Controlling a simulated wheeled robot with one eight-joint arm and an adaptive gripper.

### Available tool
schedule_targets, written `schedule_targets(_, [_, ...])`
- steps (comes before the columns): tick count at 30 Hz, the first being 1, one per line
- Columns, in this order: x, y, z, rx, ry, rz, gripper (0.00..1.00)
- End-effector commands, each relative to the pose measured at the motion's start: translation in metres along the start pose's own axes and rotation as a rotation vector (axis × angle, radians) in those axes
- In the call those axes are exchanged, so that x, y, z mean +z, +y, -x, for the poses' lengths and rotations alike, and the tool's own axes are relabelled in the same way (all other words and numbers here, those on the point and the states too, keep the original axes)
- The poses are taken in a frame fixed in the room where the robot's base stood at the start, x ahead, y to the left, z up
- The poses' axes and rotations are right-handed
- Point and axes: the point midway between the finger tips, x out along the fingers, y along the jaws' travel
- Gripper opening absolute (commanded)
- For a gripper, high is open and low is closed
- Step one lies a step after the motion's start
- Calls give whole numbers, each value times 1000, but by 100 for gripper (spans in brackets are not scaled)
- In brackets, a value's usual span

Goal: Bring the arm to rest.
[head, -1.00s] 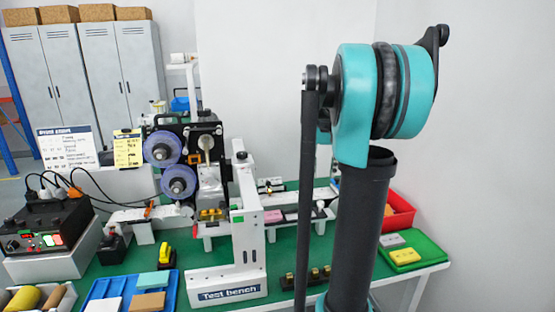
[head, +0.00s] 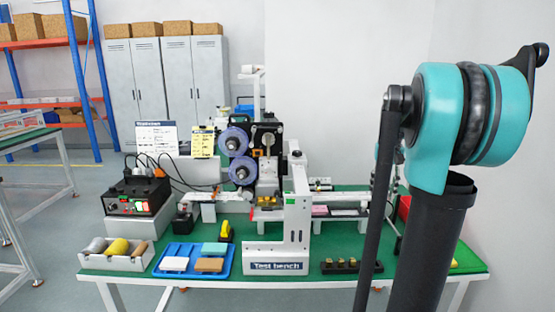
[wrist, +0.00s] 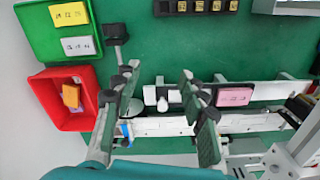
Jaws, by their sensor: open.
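My arm (head: 443,130), teal and dark grey, stands folded at the right of the head view, its upper joint high over the bench's right end. My gripper (wrist: 158,76) shows in the wrist view, with its two fingers spread apart and nothing between them. It points down over the green bench top, above the white rail.
The wrist view shows a green tray (wrist: 42,45) with blocks, a red bin (wrist: 85,118) and a pink block (wrist: 233,97) on the rail. A white test bench stand (head: 297,215) and a blue tray (head: 222,265) stand left of my arm.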

Motion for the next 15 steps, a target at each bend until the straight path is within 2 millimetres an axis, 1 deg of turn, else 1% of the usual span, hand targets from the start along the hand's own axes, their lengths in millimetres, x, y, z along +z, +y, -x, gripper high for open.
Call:
schedule_targets(2, [0,0,0,0,0,0,42])
schedule_targets(8, [15,-13,-18,0,28,21,42])
schedule_targets(11, [24,-20,-28,0,46,34,42])
schedule_targets(15, [41,-33,-47,-1,77,56,42])
